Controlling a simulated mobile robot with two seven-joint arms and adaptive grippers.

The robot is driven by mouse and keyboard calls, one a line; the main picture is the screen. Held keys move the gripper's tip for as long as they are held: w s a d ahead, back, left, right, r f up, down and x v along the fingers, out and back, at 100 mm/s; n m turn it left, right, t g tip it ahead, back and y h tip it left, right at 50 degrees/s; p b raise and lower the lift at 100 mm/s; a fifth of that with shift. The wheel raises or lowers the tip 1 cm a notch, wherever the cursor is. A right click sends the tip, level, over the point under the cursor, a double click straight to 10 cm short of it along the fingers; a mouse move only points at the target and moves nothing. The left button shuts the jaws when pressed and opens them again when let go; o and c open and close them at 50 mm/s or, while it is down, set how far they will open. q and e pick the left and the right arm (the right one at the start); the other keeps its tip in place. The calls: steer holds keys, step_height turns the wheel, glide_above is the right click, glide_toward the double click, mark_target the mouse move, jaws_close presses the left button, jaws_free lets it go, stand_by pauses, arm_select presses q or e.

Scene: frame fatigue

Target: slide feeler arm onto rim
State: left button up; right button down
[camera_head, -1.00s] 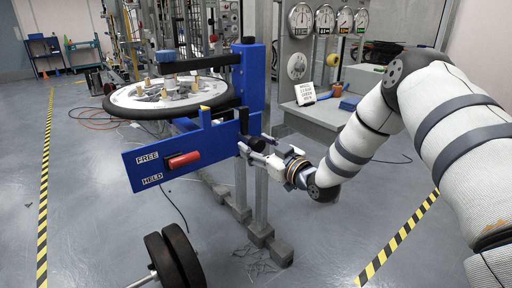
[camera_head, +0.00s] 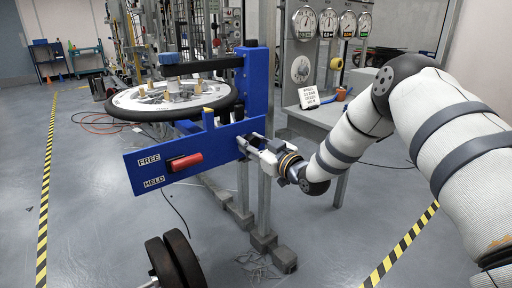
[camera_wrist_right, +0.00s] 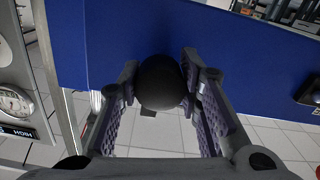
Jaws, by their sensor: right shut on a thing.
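A spoked wheel with a black rim (camera_head: 130,112) lies flat on a blue stand (camera_head: 256,85). A blue front panel (camera_head: 150,170) below it has a red handle and the words FREE and HELD. My right gripper (camera_head: 257,142) is at the panel's right end. In the wrist view, its fingers (camera_wrist_right: 160,90) are shut on a round black knob (camera_wrist_right: 162,82) in front of the blue panel. My left gripper is out of view.
Grey metal posts (camera_head: 264,190) on block feet stand beside the gripper. A grey bench (camera_head: 318,113) with a small sign (camera_head: 308,97) and dial gauges is behind. Black discs (camera_head: 175,262) are at the front. Open floor lies left.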

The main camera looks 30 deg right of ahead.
steer(key=c, duration=1.3)
jaws_free()
steer(key=shift+w, duration=0.15)
steer(key=shift+o, duration=0.9)
steer(key=shift+w, duration=0.1)
steer(key=s, duration=1.2)
steer(key=shift+d, duration=0.45)
